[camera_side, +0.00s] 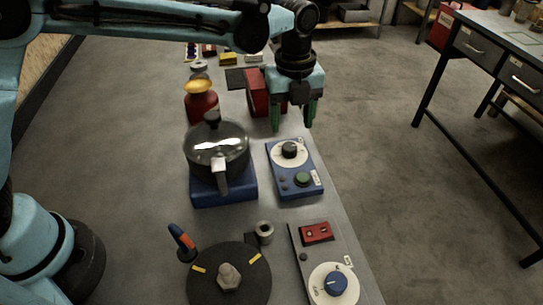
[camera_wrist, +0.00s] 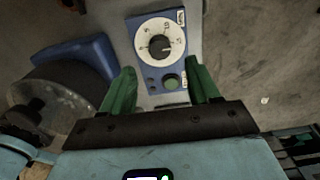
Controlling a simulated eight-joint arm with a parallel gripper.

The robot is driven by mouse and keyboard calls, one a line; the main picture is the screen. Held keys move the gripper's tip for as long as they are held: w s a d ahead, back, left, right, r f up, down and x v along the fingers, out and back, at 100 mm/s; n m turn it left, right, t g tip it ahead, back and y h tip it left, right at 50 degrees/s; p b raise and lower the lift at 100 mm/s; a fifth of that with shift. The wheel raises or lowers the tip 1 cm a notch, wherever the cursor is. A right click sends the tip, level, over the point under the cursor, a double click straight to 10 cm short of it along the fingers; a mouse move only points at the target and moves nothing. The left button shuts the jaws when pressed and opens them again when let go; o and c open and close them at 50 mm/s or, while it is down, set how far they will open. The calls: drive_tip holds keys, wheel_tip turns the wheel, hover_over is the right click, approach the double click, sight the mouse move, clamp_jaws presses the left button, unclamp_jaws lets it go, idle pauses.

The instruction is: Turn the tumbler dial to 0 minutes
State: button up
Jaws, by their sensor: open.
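A blue control box (camera_side: 277,187) carries a black dial knob (camera_side: 290,150) on a round white face, with a green button (camera_side: 302,180) below it. In the wrist view the black knob (camera_wrist: 160,47) sits on its numbered white face (camera_wrist: 152,29), beyond my fingertips; its exact setting is too small to read. A second panel in front has a blue knob (camera_side: 336,283) on a white dial. The frames do not show which dial is the tumbler's. My gripper (camera_side: 292,124) is open and empty, above the far end of the blue box; its green fingers (camera_wrist: 162,74) touch nothing visible.
A pot with a glass lid (camera_side: 218,145) stands on a blue base left of the box. A red jar (camera_side: 201,103) and a red box (camera_side: 257,92) are farther back. A dark round plate (camera_side: 245,290) is in front.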

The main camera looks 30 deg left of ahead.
sight(290, 146)
wheel_tip(290, 146, down, 7)
drive_tip(key=shift+r, duration=0.15)
drive_tip(key=c, duration=1)
